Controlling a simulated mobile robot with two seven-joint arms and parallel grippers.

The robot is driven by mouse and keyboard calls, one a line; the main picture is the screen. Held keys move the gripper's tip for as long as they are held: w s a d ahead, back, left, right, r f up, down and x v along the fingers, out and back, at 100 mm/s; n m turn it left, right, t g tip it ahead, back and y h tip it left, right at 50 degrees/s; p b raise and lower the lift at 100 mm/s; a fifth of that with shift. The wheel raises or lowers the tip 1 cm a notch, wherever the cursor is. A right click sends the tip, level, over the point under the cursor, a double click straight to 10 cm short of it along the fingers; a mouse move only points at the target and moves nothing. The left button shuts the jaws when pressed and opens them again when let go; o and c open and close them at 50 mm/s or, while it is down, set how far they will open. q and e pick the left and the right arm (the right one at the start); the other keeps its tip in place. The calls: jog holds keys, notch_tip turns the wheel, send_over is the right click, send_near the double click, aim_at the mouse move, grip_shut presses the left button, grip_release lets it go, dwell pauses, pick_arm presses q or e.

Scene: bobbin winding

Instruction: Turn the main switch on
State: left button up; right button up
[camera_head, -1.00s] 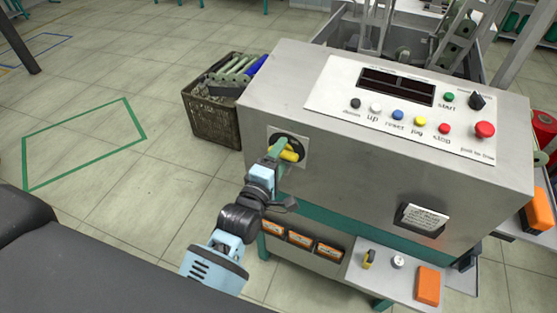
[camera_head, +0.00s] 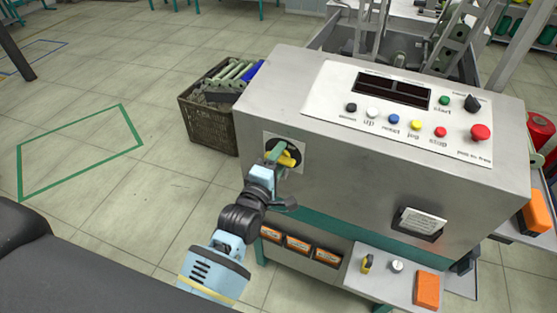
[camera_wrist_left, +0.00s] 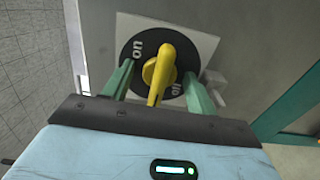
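The main switch is a yellow handle (camera_head: 287,158) on a black round dial with a pale square plate, on the left part of the machine's front. In the left wrist view the yellow handle (camera_wrist_left: 158,72) stands roughly upright in the picture. The word "on" shows to its left on the black dial (camera_wrist_left: 137,62), and a partly hidden "off" to its right. My left gripper (camera_wrist_left: 160,88) is open, with one green finger on each side of the handle and visible gaps between. In the head view my left gripper (camera_head: 278,155) is at the switch. My right gripper is not in view.
The steel machine (camera_head: 350,170) has a sloped button panel (camera_head: 330,100) on top. A crate of bobbins (camera_head: 207,125) stands on the floor to its left. A small shelf (camera_head: 385,284) with an orange box juts out at lower right. The floor at left is clear.

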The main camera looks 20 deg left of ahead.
pick_arm(q)
jog(key=c, duration=0.9)
jog(key=shift+r+m+p, duration=0.1)
jog(key=shift+m+p, duration=0.2)
jog(key=shift+m, duration=0.5)
jog(key=shift+c, duration=0.2)
jog(key=shift+m, duration=0.9)
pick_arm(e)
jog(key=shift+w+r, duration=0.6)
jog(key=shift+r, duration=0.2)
pick_arm(q)
jog(key=shift+m, duration=0.3)
